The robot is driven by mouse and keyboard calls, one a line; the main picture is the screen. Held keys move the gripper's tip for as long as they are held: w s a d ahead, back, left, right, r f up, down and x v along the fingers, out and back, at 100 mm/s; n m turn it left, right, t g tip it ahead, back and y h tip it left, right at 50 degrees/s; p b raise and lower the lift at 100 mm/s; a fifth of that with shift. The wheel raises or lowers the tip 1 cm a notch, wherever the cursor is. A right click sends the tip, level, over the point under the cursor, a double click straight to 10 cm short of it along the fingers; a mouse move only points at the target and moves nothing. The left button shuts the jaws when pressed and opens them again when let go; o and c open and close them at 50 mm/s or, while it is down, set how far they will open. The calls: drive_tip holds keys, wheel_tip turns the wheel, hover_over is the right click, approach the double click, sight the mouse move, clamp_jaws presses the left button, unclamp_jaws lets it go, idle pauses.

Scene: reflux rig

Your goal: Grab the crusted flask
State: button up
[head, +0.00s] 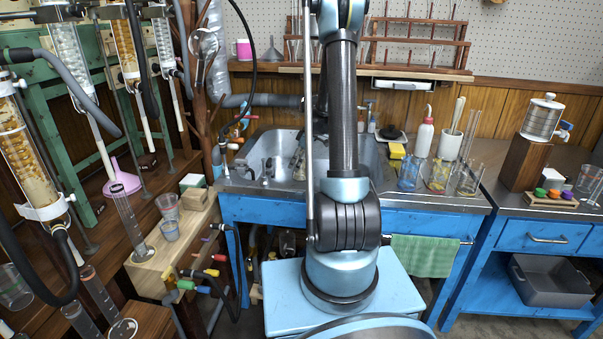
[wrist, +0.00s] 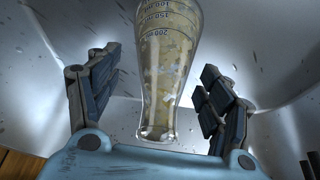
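The crusted flask (wrist: 166,75) shows in the wrist view, a clear glass vessel with dark volume marks and pale yellowish crust on its walls. It stands in the grey metal sink. My gripper (wrist: 160,95) is open, one finger to the left of the flask and one to the right, with a visible gap on both sides.
Glass beakers (head: 409,172), a white wash bottle (head: 423,135) and a yellow sponge (head: 397,151) stand right of the sink. Condensers and hoses crowd the left. A green towel (head: 425,256) hangs in front.

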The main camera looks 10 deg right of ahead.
drive_tip(key=c, duration=1.2)
drive_tip(key=shift+r, duration=0.2)
drive_tip(key=shift+c, duration=0.3)
drive_tip(key=shift+r, duration=1.35)
drive_tip(key=shift+s+d+r, duration=0.1)
drive_tip(key=shift+d+r, duration=0.1)
drive_tip(key=shift+r, duration=0.05)
drive_tip(key=s+d, duration=0.3)
drive_tip(key=d, duration=0.5)
drive_tip(key=s+d, duration=0.4)
drive_tip(key=d, duration=0.3)
drive_tip(key=shift+s+d, duration=0.15)
drive_tip(key=shift+d, duration=0.2)
